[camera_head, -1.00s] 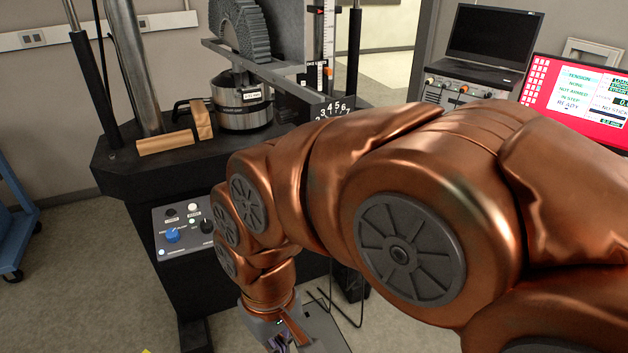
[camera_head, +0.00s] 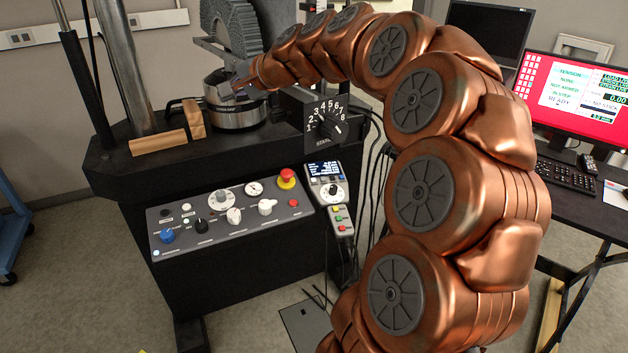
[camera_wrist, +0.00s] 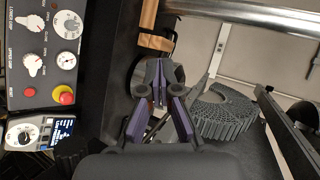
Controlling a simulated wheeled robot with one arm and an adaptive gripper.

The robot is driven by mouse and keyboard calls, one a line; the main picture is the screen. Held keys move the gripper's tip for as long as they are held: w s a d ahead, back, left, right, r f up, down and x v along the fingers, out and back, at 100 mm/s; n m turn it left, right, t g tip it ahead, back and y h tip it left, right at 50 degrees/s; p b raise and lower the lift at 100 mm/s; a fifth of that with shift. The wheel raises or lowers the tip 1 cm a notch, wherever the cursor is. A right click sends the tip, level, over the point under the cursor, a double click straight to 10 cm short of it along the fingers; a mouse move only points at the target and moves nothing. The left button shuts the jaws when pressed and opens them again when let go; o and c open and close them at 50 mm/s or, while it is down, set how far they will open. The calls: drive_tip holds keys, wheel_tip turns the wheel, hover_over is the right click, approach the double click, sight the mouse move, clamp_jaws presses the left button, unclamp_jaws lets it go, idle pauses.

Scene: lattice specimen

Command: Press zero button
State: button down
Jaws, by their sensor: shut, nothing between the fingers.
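No button reads legibly as zero in these views. The grey control panel (camera_head: 232,217) on the machine's front holds knobs, a black button (camera_head: 166,213), a white button (camera_head: 186,207), a small red button (camera_head: 295,203) and a red mushroom button (camera_head: 287,178). Right of it hangs a handset (camera_head: 328,190) with a lit screen, a dial and coloured buttons. My gripper (camera_head: 238,86) is shut and empty, above and behind the panel, beside the metal cylinder (camera_head: 236,114). In the wrist view my gripper (camera_wrist: 160,85) overlaps that cylinder; contact cannot be told.
A big grey gear-like part (camera_head: 231,28) rises behind my gripper. A numbered selector dial (camera_head: 325,124) stands at right. Wooden blocks (camera_head: 158,142) lie on the machine's black deck. A monitor (camera_head: 580,95) and keyboard (camera_head: 567,174) are on the right desk. Room before the panel looks clear.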

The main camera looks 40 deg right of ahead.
drive_tip(key=s+d+r+m+t+h, duration=0.1)
drive_tip(key=d+r+m+h, duration=0.15)
drive_tip(key=d, duration=0.75)
drive_tip(key=s+d+r+m+t+h, duration=0.1)
drive_tip(key=d+r+m+h, duration=0.2)
drive_tip(key=d, duration=0.6)
drive_tip(key=s+d+r+m+t+h, duration=0.1)
drive_tip(key=d+r+m+t+h, duration=0.3)
drive_tip(key=d, duration=0.6)
drive_tip(key=m+g+y+p, duration=0.4)
drive_tip(key=g+y+p, duration=0.15)
drive_tip(key=p, duration=0.35)
hover_over(314, 180)
drive_tip(key=s+a, duration=0.1)
drive_tip(key=s, duration=0.3)
wheel_tip(314, 180, down, 33)
drive_tip(key=shift+w+a+g+h, duration=0.1)
drive_tip(key=shift+w+g+h, duration=0.1)
drive_tip(key=shift+g+h, duration=0.2)
drive_tip(key=shift+f+b, duration=0.15)
drive_tip(key=shift+b, duration=0.15)
drive_tip(key=shift+w+d+f+b, duration=0.15)
drive_tip(key=shift+w+f+b, duration=0.2)
drive_tip(key=shift+f+b, duration=0.9)
drive_tip(key=shift+w+d+f+b, duration=0.1)
drive_tip(key=shift+w+f+b, duration=0.3)
drive_tip(key=shift+f+b, duration=0.75)
drive_tip(key=shift+w+d+f+b, duration=0.15)
drive_tip(key=shift+w+f+b, duration=0.4)
drive_tip(key=shift+f, duration=1.2)
